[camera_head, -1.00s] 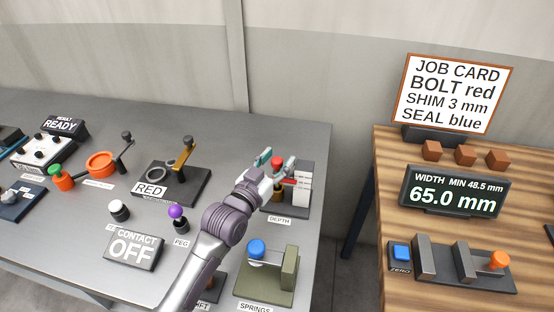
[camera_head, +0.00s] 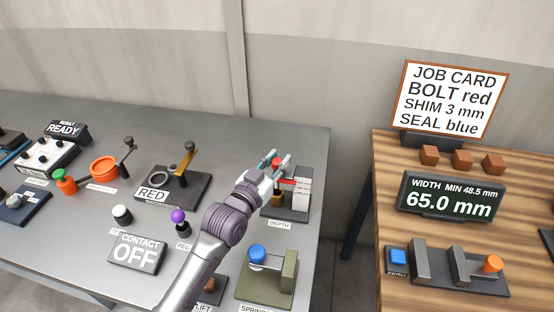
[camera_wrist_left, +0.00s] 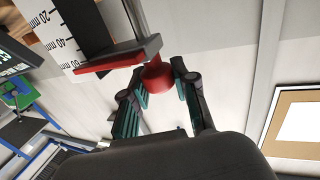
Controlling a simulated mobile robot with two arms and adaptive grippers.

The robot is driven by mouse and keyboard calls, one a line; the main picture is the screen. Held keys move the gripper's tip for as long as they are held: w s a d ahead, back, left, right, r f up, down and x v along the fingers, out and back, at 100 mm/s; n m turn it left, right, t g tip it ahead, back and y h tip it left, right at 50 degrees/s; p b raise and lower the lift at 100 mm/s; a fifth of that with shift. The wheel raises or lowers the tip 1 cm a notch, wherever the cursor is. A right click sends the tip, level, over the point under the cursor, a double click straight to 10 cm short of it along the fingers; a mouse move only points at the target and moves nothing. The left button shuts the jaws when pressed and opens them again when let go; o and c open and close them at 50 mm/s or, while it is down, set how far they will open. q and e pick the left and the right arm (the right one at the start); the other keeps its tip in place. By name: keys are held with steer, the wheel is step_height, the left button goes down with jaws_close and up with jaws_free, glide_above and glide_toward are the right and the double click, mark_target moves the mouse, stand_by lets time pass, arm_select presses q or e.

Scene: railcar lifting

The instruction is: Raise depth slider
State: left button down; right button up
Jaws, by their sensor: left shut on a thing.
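The depth slider's red knob (camera_wrist_left: 157,77) sits between the fingertips of my left gripper (camera_wrist_left: 160,88) in the left wrist view, and the gripper is shut on it. In the head view my left gripper (camera_head: 277,166) is at the depth device (camera_head: 300,190), partly covering the knob. The slider's red pointer (camera_wrist_left: 108,64) lies against a white scale (camera_wrist_left: 50,30) marked in mm, near the 60 mark in the wrist view. The DEPTH label (camera_head: 279,224) is on the table in front. My right gripper is not in view.
The springs device with its blue knob (camera_head: 257,252) stands in front of the depth device. A purple knob (camera_head: 178,216) and the RED fixture (camera_head: 172,185) are to the left of my arm. A wooden table (camera_head: 385,185) stands across a gap on the right.

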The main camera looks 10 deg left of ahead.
arm_select(q)
steer(key=shift+r, duration=0.3)
steer(key=c, duration=0.9)
jaws_free()
steer(key=shift+o, duration=0.2)
steer(key=shift+f, duration=0.1)
steer(key=shift+s+a+f, duration=0.1)
steer(key=shift+s+a, duration=0.1)
steer(key=shift+s, duration=0.35)
steer(key=v, duration=1.1)
